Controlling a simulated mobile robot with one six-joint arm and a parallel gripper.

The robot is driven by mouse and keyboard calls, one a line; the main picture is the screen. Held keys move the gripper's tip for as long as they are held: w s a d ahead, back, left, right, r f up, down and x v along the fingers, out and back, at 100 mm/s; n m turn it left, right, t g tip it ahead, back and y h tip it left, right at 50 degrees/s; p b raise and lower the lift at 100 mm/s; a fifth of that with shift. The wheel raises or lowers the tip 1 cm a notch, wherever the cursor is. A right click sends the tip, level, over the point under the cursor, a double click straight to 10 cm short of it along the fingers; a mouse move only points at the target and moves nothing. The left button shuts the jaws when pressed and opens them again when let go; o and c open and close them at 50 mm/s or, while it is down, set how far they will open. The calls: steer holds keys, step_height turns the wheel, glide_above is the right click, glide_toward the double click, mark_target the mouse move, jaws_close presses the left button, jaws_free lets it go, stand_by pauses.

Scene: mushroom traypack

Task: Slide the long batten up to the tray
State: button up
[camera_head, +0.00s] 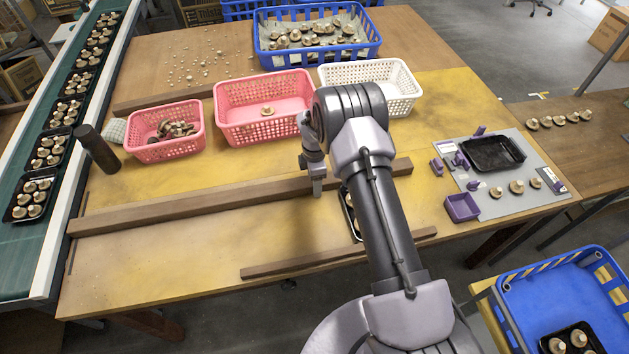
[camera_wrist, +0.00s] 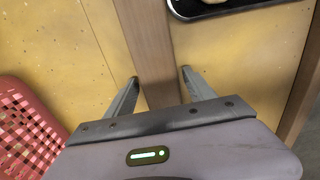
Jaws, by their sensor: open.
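The long brown batten (camera_head: 180,208) lies across the yellow table and passes behind my arm. My gripper (camera_head: 317,190) is low over it, fingers pointing down. In the wrist view the open fingers (camera_wrist: 160,76) stand on either side of the batten (camera_wrist: 148,40); I cannot tell whether they touch it. A black tray (camera_head: 345,203) with mushrooms sits on the near side of the batten, mostly hidden by my arm. In the wrist view the tray's corner (camera_wrist: 185,15) is very close to the batten; contact is unclear.
A shorter batten (camera_head: 285,267) lies along the table's front edge. Pink baskets (camera_head: 165,150) (camera_head: 240,130) and a white basket (camera_head: 405,92) stand behind the long batten. A dark cylinder (camera_head: 97,150) stands at left. A grey mat (camera_head: 500,200) with purple pieces lies at right.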

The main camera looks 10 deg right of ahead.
steer(key=shift+r, duration=0.1)
step_height(320, 180, up, 17)
steer(key=p, duration=0.4)
steer(key=s+a+r+m+t+y+b, duration=0.1)
steer(key=s+r+m+b, duration=0.1)
steer(key=s+r+m, duration=0.6)
steer(key=s+a+r+m+t+b, duration=0.1)
steer(key=s+r+m+t+b, duration=0.3)
steer(key=r, duration=0.8)
steer(key=s+a+m+y+b, duration=0.1)
steer(key=s+m, duration=0.9)
steer(key=s, duration=1.1)
steer(key=shift+s+a+t, duration=0.25)
steer(key=shift+a+t, duration=0.15)
steer(key=shift+a, duration=0.15)
